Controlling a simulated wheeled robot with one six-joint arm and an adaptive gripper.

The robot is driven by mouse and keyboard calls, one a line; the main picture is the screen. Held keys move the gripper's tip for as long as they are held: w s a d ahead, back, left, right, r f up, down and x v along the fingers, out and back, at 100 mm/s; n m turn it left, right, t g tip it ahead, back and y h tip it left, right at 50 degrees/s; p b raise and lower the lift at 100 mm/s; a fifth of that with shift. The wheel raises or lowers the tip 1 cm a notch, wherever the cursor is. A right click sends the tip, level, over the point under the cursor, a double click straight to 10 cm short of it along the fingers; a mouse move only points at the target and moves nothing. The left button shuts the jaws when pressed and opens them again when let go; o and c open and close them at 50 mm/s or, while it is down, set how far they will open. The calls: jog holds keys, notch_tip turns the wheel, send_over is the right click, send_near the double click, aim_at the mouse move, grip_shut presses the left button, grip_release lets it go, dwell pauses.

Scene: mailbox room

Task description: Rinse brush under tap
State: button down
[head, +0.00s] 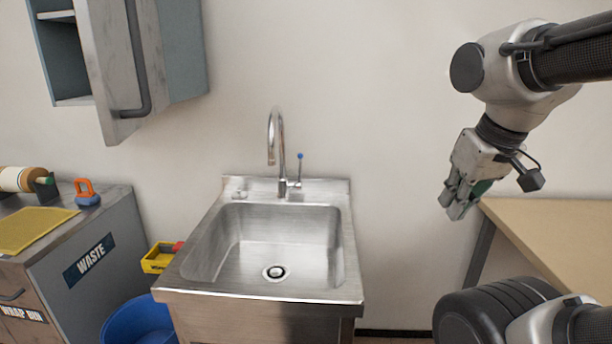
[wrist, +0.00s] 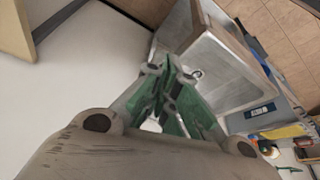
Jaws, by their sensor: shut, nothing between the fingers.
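The tap (head: 276,150) is a tall chrome gooseneck at the back of a steel sink (head: 345,262) in the head view. A lever with a blue tip (head: 300,160) stands to its right. The basin looks empty, with a round drain (head: 275,272). No water shows. I cannot make out a brush in either view. My gripper (head: 453,207) hangs in the air to the right of the sink, pointing down, apart from everything. In the wrist view its green-padded fingers (wrist: 170,75) are shut with nothing held, and the sink (wrist: 212,62) shows beyond them.
A wooden table (head: 550,232) stands on the right. On the left is a waste cabinet (head: 85,260) with a yellow mat (head: 35,230) and an orange-and-blue item (head: 87,192). A yellow tray (head: 158,258) and blue bin (head: 138,322) sit beside the sink. An open wall cabinet (head: 125,60) hangs above.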

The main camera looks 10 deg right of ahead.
jog(key=c, duration=2.2)
grip_release()
jog(key=o, duration=0.4)
jog(key=shift+w, duration=0.2)
jog(key=shift+c, duration=0.2)
jog(key=o, duration=0.3)
jog(key=w+d+t, duration=0.1)
jog(key=w, duration=0.5)
jog(key=w+d+r+t, duration=0.1)
jog(key=w, duration=0.5)
jog(key=w+d+r+t+h, duration=0.1)
jog(key=w, duration=0.5)
jog(key=shift+w+r+n+t, duration=0.25)
jog(key=shift+w+n+t, duration=0.05)
jog(key=shift+w+n, duration=0.1)
jog(key=w+a+f+n+t+y, duration=0.15)
jog(key=w+t, duration=0.25)
jog(key=w, duration=1.4)
jog(key=n+t+y, duration=0.2)
jog(key=n+y, duration=0.3)
jog(key=y, duration=0.6)
send_over(300, 181)
jog(key=f, duration=1.4)
jog(key=shift+w+d+f, duration=0.15)
jog(key=shift+w+f, duration=0.1)
jog(key=shift+f, duration=0.1)
grip_shut()
